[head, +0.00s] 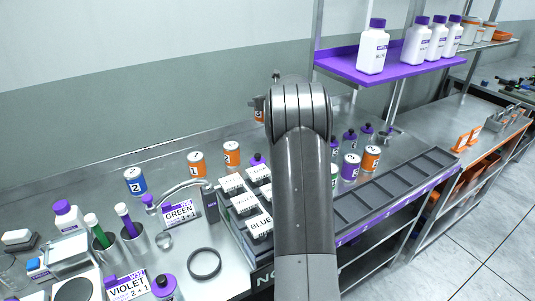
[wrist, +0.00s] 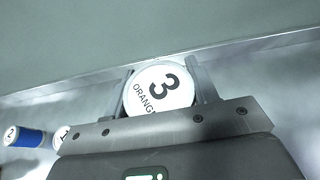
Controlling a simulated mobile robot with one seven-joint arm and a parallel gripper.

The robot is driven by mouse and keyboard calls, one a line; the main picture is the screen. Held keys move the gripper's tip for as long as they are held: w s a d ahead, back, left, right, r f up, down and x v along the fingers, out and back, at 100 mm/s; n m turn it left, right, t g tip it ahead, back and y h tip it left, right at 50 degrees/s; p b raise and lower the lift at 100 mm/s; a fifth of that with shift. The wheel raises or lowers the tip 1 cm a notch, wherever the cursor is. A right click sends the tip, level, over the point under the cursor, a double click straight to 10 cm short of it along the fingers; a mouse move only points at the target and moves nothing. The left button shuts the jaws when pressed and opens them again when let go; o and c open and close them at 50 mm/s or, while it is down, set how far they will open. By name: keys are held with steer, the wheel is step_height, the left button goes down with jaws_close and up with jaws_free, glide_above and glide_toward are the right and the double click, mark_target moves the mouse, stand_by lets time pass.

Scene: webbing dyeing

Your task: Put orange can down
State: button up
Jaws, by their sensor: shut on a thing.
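My gripper (wrist: 163,92) is shut on the orange can (wrist: 150,78), with one finger on each side of it. The can's white lid, marked "3 ORANGE", faces the wrist camera. In the head view, part of the orange can (head: 259,110) shows left of my arm, in front of the wall and above the counter's back edge. My arm hides the rest of it and most of the gripper. The can looks raised off the counter (head: 170,172), but its base is not clearly visible.
Two orange cans (head: 232,154) and a blue can (head: 135,181) stand on the counter to the left. Purple and orange cans (head: 371,158) stand to the right, behind a divided rack (head: 395,187). White-lidded boxes (head: 258,225) sit left of my arm. A purple shelf (head: 390,68) holds bottles.

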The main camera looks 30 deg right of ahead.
steer(key=shift+m+h, duration=0.4)
steer(key=shift+h, duration=0.1)
steer(key=f, duration=0.1)
steer(key=d+f, duration=0.1)
steer(key=f, duration=0.1)
steer(key=d+f, duration=0.1)
steer(key=f, duration=0.1)
steer(key=shift+w+d, duration=0.1)
steer(key=shift+d, duration=0.1)
step_height(320, 180, down, 10)
steer(key=shift+f, duration=0.25)
steer(key=shift+f, duration=0.15)
steer(key=o, duration=1.3)
